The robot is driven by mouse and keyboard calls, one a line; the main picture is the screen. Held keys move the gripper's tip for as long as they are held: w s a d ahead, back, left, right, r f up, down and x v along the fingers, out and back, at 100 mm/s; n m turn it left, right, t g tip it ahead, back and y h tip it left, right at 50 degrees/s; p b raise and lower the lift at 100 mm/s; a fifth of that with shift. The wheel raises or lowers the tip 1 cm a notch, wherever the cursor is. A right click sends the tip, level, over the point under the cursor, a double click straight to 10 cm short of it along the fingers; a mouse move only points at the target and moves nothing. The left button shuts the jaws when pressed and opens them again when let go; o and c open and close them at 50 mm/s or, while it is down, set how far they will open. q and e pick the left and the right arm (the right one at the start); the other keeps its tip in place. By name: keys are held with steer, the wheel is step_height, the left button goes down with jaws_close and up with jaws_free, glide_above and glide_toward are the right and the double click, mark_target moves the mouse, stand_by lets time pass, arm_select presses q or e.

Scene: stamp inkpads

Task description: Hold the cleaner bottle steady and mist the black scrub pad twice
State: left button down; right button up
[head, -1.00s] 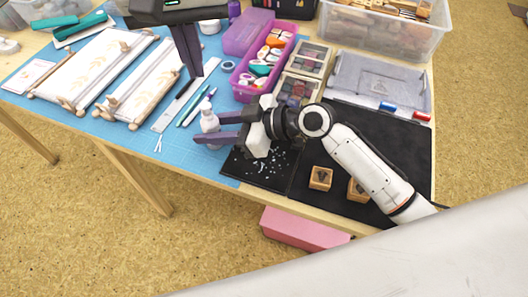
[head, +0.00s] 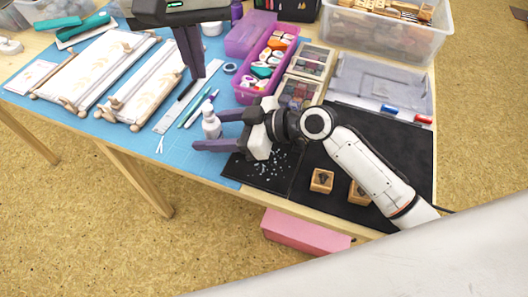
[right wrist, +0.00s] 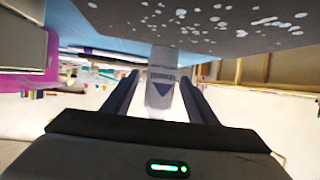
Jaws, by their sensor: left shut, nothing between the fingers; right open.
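The white cleaner bottle (head: 211,124) stands on the blue mat at the left of the pad. The black scrub pad (head: 262,171), dotted with pale specks, lies at the table's front edge. My right gripper (head: 208,131) is open, with its fingers on either side of the bottle; clear contact does not show. In the right wrist view the bottle (right wrist: 160,88), with a blue triangle mark, is between the spread fingers, and the speckled pad (right wrist: 215,22) fills the top. My left gripper (head: 194,74) is shut and empty, pointing down above the mat, behind the bottle.
Pens and a ruler (head: 188,96) lie left of the bottle. A purple box (head: 243,93) of inkpads stands behind my right gripper. Two wooden stamps (head: 321,181) sit on a black mat (head: 400,150) at the right. White framed panels (head: 145,85) lie farther left.

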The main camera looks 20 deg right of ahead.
steer(key=v, duration=1.2)
steer(key=shift+s+f, duration=0.1)
